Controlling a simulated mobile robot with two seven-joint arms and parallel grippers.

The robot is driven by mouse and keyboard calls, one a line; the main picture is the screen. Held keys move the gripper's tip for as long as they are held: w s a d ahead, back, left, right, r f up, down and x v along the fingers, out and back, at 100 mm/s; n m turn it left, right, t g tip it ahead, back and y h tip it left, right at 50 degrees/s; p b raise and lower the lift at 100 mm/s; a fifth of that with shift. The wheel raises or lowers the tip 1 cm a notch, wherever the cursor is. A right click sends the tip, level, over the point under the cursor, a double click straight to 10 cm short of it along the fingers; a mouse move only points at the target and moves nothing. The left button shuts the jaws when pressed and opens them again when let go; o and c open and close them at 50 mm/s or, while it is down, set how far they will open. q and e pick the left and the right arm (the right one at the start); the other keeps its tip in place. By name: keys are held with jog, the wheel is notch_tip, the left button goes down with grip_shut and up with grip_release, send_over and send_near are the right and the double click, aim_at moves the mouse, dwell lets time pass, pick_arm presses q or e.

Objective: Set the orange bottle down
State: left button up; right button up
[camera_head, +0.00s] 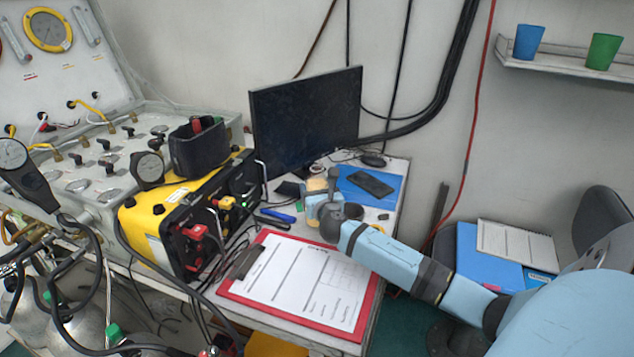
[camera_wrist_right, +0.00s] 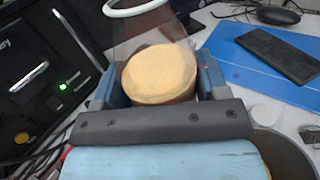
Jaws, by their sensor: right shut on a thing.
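The orange bottle (camera_wrist_right: 160,72) shows in the right wrist view as a pale orange round top between the two blue fingers. My right gripper (camera_wrist_right: 160,88) is shut on it, one finger on each side. In the head view the right gripper (camera_head: 320,203) is over the back of the desk, in front of the monitor. Only a small orange patch of the bottle (camera_head: 317,184) shows there. The bottle's lower part is hidden, so I cannot tell whether it touches the desk. My left gripper is not in view.
A red clipboard (camera_head: 226,290) with paper lies at the desk front. A blue folder (camera_head: 394,193) with a black phone (camera_head: 370,183) is right of the gripper. The monitor (camera_head: 305,115) stands behind. A yellow-black unit (camera_head: 150,220) is at left, with a blue marker (camera_head: 278,215) nearby.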

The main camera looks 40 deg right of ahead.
jog(key=shift+f, duration=0.25)
jog(key=o, duration=1.3)
jog(key=shift+c, duration=0.2)
jog(key=v, duration=1.2)
jog(key=shift+r, duration=0.1)
